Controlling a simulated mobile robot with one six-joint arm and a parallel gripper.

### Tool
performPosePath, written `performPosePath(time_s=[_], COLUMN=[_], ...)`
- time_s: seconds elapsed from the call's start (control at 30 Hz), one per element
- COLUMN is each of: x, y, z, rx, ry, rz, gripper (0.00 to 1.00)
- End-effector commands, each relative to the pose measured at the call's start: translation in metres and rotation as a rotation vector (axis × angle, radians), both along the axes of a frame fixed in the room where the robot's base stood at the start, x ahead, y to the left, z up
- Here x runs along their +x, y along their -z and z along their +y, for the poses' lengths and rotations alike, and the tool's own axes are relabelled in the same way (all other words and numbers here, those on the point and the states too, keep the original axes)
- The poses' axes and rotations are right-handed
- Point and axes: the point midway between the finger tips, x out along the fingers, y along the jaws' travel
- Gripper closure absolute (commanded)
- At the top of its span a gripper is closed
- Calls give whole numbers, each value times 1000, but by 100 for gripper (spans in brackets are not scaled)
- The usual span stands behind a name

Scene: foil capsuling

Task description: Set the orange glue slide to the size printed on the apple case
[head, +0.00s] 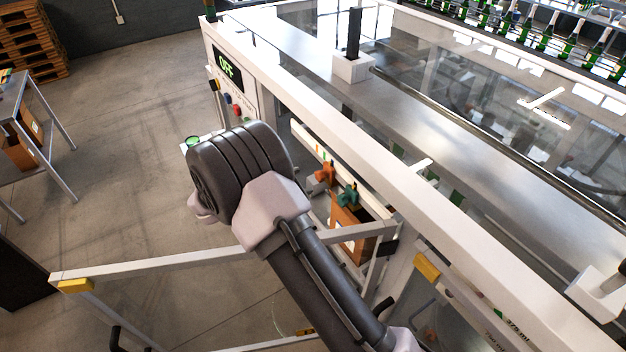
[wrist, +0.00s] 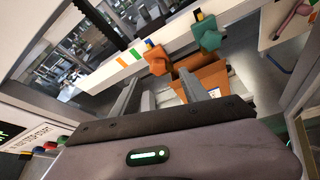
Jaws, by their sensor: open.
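The orange glue slide (head: 325,175) sits on a white rail inside the machine. In the wrist view the orange slide (wrist: 157,61) is just beyond my gripper (wrist: 160,88), whose two fingers are apart with nothing between them. A teal slide (head: 348,194) is on the same rail, to the right of the orange one; it also shows in the wrist view (wrist: 207,36). A brown case (head: 352,232) stands below the slides, partly seen in the wrist view (wrist: 205,77). I cannot read any print on it. In the head view my arm hides my gripper.
The white rail (wrist: 110,72) bears small orange and green marks. An open framed door (head: 170,262) sticks out from the machine at the lower left. A table (head: 42,140) stands far left; the floor between is clear.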

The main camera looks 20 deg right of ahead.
Motion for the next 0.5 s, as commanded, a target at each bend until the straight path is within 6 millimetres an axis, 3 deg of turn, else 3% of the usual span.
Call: performPosePath(time_s=[0.1,0.2,0.33,0.5], x=[-11,-20,-27,-30], y=[-14,-24,-33,-37], z=[36,59,78,87], rx=[1,1,1,1], ry=[-4,-3,-1,1], rz=[-4,-2,-2,-2], gripper=[47,47,47,47])
